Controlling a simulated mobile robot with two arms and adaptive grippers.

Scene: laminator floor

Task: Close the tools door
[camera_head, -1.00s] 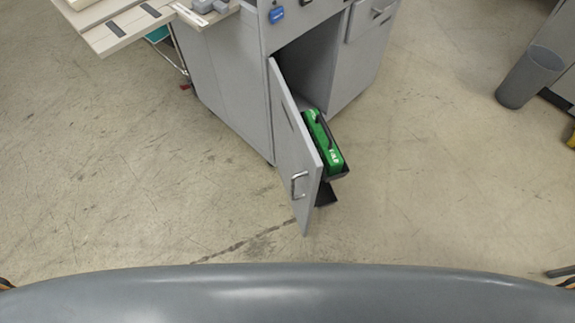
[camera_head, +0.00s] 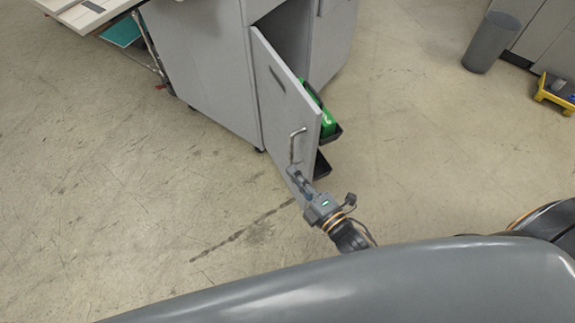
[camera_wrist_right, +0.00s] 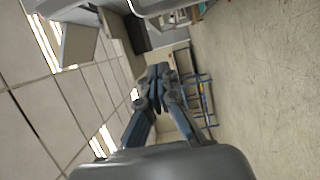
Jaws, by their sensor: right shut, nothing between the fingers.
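The tools door (camera_head: 279,108) is a grey hinged panel on the grey cabinet (camera_head: 200,65). It stands open, swung out toward me, with a metal bar handle (camera_head: 293,148) near its free edge. My right gripper (camera_head: 297,174) is at the lower part of the door's outer face, just below the handle. Its fingers are shut with nothing between them. I cannot tell whether they touch the door. In the right wrist view the closed fingertips (camera_wrist_right: 157,72) show empty. My left gripper is out of view.
A green case (camera_head: 327,122) sits in a black tray behind the door, partly hidden. A grey bin (camera_head: 490,42) and a yellow item (camera_head: 555,90) stand at the upper right. A side table (camera_head: 85,14) is at the upper left.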

